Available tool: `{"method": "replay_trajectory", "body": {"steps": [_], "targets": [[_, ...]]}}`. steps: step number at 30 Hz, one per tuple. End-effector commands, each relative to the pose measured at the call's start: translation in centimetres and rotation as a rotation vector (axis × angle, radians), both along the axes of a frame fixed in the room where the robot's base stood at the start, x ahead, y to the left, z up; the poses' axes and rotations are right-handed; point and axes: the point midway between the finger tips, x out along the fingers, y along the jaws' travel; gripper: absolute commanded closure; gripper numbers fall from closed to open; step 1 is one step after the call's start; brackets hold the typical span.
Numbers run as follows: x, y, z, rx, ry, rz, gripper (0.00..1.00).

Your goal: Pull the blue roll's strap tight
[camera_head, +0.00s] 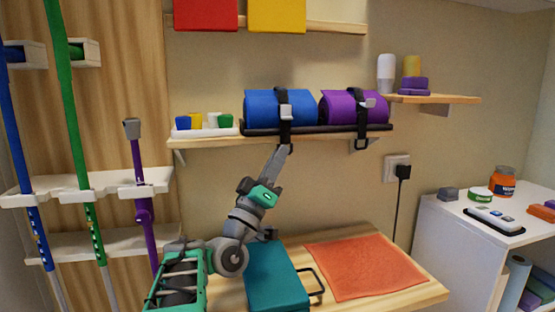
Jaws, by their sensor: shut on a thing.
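The blue roll (262,106) lies on its side on a dark tray (312,129) on the wall shelf. A black strap (285,128) with a grey buckle (286,111) runs down over its front, right of its middle, and hangs below the shelf edge. My gripper (284,149) is below the shelf, shut on the strap's hanging end. The fingertips are small in the picture. A purple roll (341,108) with its own black strap (361,134) and buckle lies just to the right on the same tray.
A white tray of small coloured items (205,130) stands left of the blue roll. Below, a wooden table (398,292) bears a teal box (272,280) and an orange cloth (366,268). Poles hang at left; a white cabinet (455,240) stands right.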

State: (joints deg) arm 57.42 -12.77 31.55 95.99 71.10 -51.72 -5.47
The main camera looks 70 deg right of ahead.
Motion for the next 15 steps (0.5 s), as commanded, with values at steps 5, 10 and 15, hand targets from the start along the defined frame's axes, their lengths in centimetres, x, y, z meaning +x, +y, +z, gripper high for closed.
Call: {"method": "replay_trajectory", "body": {"steps": [5, 10, 15], "targets": [[0.1, -0.1, -1.9, 0.002, 0.002, 0.003, 1.00], [0.1, -0.1, -5.1, 0.002, 0.001, 0.004, 1.00], [0.1, -0.2, -6.8, 0.002, 0.002, 0.002, 1.00]]}}
